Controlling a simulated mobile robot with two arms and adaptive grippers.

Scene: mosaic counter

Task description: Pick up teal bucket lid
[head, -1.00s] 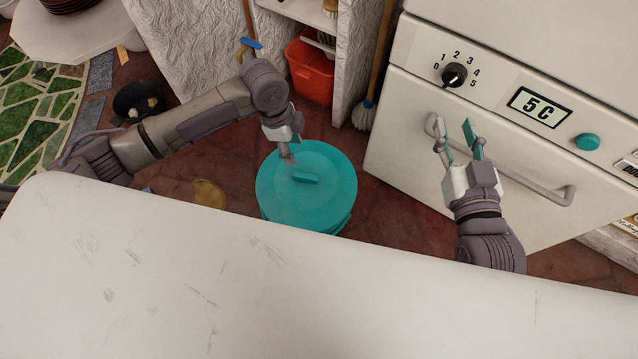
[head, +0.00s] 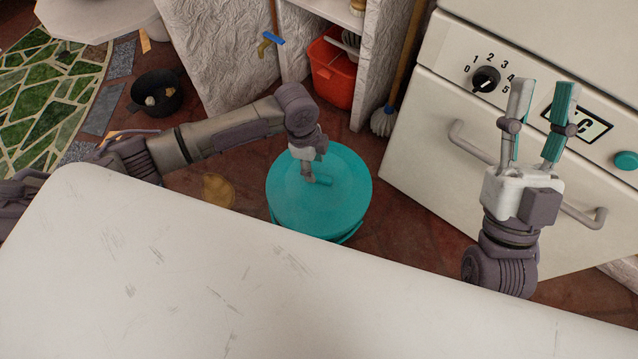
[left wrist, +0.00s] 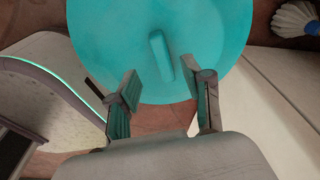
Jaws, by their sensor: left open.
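The teal bucket lid (head: 345,193) lies on top of the teal bucket (head: 352,236) on the floor, beyond the white surface's edge. A raised teal handle bar (left wrist: 160,55) crosses the lid's middle. My left gripper (head: 308,176) is over the lid, close to the handle. In the left wrist view my left gripper (left wrist: 165,92) is open, with its two fingers apart and the handle ahead, between them in the picture; I cannot tell whether they touch it. My right gripper (head: 541,100) is open and empty, raised in front of the white appliance.
A white surface (head: 200,280) fills the foreground. A white appliance (head: 440,170) with a handle stands at right. A red bin (head: 333,75) sits in a shelf niche beside a broom (head: 384,121). A dark pot (head: 157,93) stands at the left.

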